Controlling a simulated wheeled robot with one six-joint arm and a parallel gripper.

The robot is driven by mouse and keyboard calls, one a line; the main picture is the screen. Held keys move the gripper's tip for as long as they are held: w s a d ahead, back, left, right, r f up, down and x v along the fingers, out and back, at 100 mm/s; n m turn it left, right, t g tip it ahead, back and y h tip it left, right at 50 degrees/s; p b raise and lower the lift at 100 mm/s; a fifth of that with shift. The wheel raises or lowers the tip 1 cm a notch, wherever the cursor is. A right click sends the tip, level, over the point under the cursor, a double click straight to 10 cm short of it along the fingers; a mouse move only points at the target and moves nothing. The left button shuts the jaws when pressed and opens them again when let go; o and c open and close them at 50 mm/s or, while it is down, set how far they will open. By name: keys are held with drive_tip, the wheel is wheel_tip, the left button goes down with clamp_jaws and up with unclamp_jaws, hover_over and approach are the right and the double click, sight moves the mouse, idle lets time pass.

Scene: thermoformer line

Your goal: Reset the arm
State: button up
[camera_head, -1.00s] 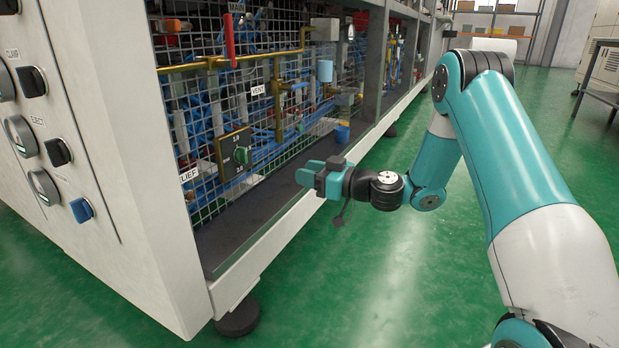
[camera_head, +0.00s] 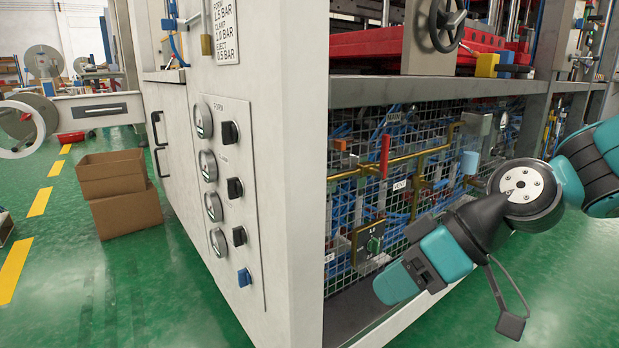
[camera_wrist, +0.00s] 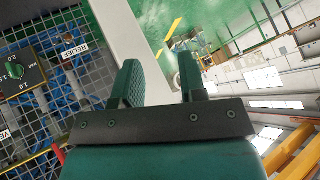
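My teal and black arm (camera_head: 525,190) reaches in from the right edge in the head view. My gripper (camera_head: 394,287) hangs in front of the machine's lower mesh panel, pointing left and slightly down. In the wrist view my gripper (camera_wrist: 160,76) shows two green fingers standing apart with nothing between them. Whether it touches the machine cannot be told, but no contact shows.
The white machine cabinet (camera_head: 255,55) carries gauges and knobs on a side panel (camera_head: 228,200). Cardboard boxes (camera_head: 125,212) stand on the green floor at left.

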drive_tip(key=s+d+r+m+g+h+p, duration=0.1)
drive_tip(key=s+d+r+m+h+p, duration=0.1)
drive_tip(key=s+r+p, duration=0.4)
drive_tip(key=s+d+r+m+g+h+p, duration=0.1)
drive_tip(key=s+d+r+h+p, duration=0.2)
drive_tip(key=s, duration=0.4)
wheel_tip(320, 180, up, 37)
drive_tip(key=a+p, duration=0.1)
drive_tip(key=p, duration=3.3)
drive_tip(key=shift+a+p, duration=0.2)
drive_tip(key=shift+p, duration=0.15)
